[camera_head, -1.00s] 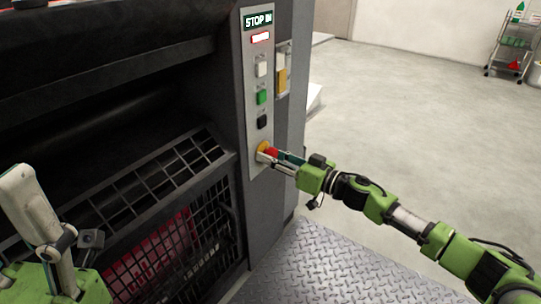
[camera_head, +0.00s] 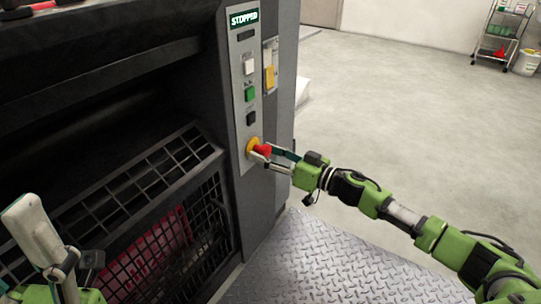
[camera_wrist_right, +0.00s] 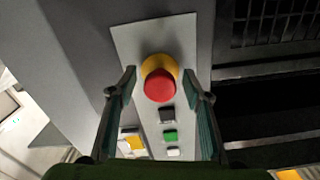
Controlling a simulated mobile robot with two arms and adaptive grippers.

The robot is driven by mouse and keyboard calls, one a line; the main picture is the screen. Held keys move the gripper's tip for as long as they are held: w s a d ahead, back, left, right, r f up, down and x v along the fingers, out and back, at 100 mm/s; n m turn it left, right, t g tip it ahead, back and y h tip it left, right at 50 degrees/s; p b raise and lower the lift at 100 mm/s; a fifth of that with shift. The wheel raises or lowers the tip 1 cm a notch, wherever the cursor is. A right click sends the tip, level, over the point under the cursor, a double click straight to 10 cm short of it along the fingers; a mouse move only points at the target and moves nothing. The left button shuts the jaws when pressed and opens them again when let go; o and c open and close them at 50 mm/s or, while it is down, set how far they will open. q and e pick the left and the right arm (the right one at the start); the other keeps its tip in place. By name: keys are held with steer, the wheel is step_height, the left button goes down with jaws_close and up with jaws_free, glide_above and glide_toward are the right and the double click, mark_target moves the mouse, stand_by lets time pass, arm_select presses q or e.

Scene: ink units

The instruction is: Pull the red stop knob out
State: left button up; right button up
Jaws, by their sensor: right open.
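The red stop knob (camera_head: 263,149) sits on a yellow collar (camera_head: 252,146) low on the grey control panel (camera_head: 243,103) of the machine. My right gripper (camera_head: 275,157) is at the knob, coming from the right. In the right wrist view the red knob (camera_wrist_right: 160,86) lies between and beyond the open fingers (camera_wrist_right: 162,88), with a gap on both sides. The display (camera_head: 244,19) at the panel top reads STOPPED. Only part of my left arm (camera_head: 40,235) shows at the lower left; its fingertips cannot be made out clearly.
A white button (camera_head: 249,66), a green button (camera_head: 250,93) and a black button (camera_head: 251,118) sit above the knob. A yellow part (camera_head: 269,77) is on the panel's right. A black grid guard (camera_head: 150,195) is at left.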

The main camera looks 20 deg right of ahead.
steer(key=v, duration=1.2)
stand_by(0.3)
